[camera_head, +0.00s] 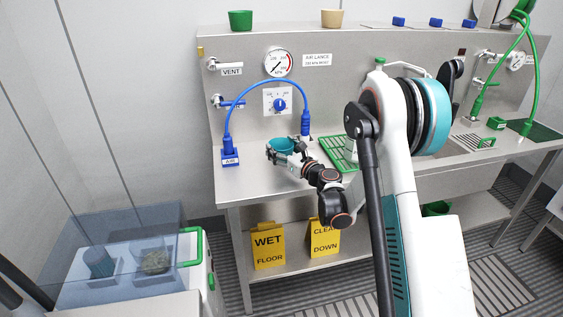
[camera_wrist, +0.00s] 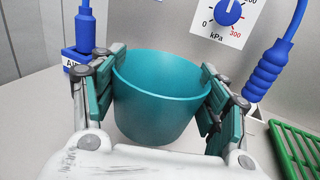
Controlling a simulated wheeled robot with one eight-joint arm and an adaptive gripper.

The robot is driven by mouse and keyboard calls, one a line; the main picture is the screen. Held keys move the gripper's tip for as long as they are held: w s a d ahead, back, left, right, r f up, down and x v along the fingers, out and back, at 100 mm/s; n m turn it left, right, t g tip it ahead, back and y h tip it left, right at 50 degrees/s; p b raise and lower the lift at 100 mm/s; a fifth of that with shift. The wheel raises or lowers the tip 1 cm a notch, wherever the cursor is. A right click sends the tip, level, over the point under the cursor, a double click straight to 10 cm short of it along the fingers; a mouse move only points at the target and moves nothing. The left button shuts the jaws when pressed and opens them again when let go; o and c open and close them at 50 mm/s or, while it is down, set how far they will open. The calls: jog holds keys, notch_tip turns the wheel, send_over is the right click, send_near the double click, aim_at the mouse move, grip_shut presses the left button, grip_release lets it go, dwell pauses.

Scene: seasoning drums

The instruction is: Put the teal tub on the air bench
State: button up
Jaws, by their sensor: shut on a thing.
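The teal tub (camera_wrist: 158,98) is a round, open-topped cup, upright and empty as far as I can see inside. My gripper (camera_wrist: 164,92) is shut on it, with a teal-padded finger on each side of its wall. In the head view the tub (camera_head: 281,144) is small and partly hidden by my gripper (camera_head: 285,152), over the left part of the steel air bench (camera_head: 240,189). The bench top (camera_wrist: 45,120) shows pale below and around the tub in the wrist view. I cannot tell whether the tub's base touches it.
A blue hose (camera_head: 262,84) arches from a blue AIR block (camera_head: 230,157) left of the tub to a blue fitting (camera_head: 305,123) at right. A green rack (camera_head: 341,152) lies to the right. The bench front left is clear. Yellow signs (camera_head: 268,247) stand below.

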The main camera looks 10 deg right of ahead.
notch_tip(320, 180, down, 4)
jog(key=shift+f+b, duration=0.2)
jog(key=shift+b, duration=0.6)
jog(key=shift+r, duration=0.1)
jog(key=o, duration=1.1)
jog(key=shift+c, duration=0.2)
